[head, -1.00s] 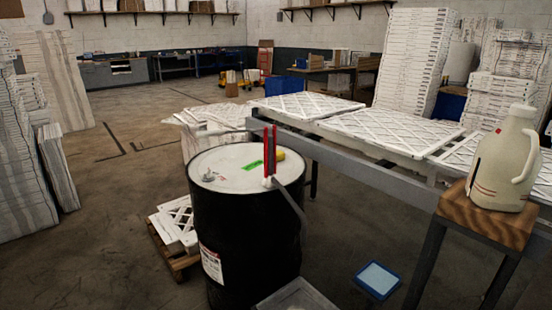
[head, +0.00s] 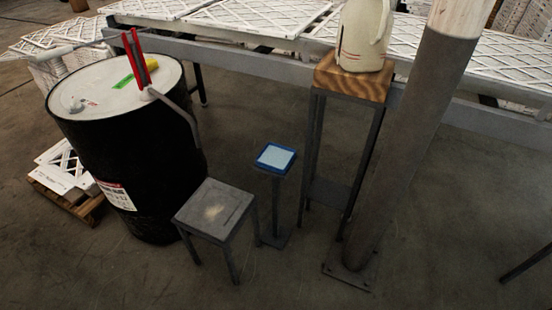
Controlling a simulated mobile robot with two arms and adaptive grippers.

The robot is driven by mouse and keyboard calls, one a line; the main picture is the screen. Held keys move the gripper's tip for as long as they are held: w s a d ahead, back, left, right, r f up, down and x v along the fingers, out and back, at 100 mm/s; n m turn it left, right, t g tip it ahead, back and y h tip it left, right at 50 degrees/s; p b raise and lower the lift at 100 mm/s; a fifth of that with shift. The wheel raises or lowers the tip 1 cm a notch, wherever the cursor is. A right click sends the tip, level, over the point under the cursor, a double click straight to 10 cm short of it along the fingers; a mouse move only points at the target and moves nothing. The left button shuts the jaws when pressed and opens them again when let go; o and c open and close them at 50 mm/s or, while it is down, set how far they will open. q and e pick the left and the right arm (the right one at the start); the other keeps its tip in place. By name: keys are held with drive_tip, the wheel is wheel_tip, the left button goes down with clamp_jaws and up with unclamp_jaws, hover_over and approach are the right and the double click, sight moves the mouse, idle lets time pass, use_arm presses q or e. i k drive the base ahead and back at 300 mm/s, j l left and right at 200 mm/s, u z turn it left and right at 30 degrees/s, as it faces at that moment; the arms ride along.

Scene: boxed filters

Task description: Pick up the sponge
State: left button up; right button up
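A small yellow object (head: 152,65) lies on the lid of the black drum (head: 150,150) at the left. It is partly hidden behind an upright red piece with a grey rod (head: 137,58), and I cannot tell for certain that it is the sponge. A green strip (head: 124,81) lies flat on the lid beside it. Neither of my grippers shows in the head view.
A low grey stool (head: 215,208) stands right of the drum. A thin stand bears a blue-edged pale panel (head: 276,157). A wood-topped stand (head: 352,78) holds a cream jug (head: 362,38). A thick post (head: 410,140) stands right. Filters cover the long table behind.

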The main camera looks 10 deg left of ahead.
sight(152, 64)
drive_tip(key=j+z, duration=0.25)
drive_tip(key=z, duration=0.15)
drive_tip(key=j+z, duration=0.35)
drive_tip(key=k+j+z, duration=0.1)
drive_tip(key=z, duration=0.3)
drive_tip(key=k+j+z, duration=0.1)
drive_tip(key=j+z, duration=0.25)
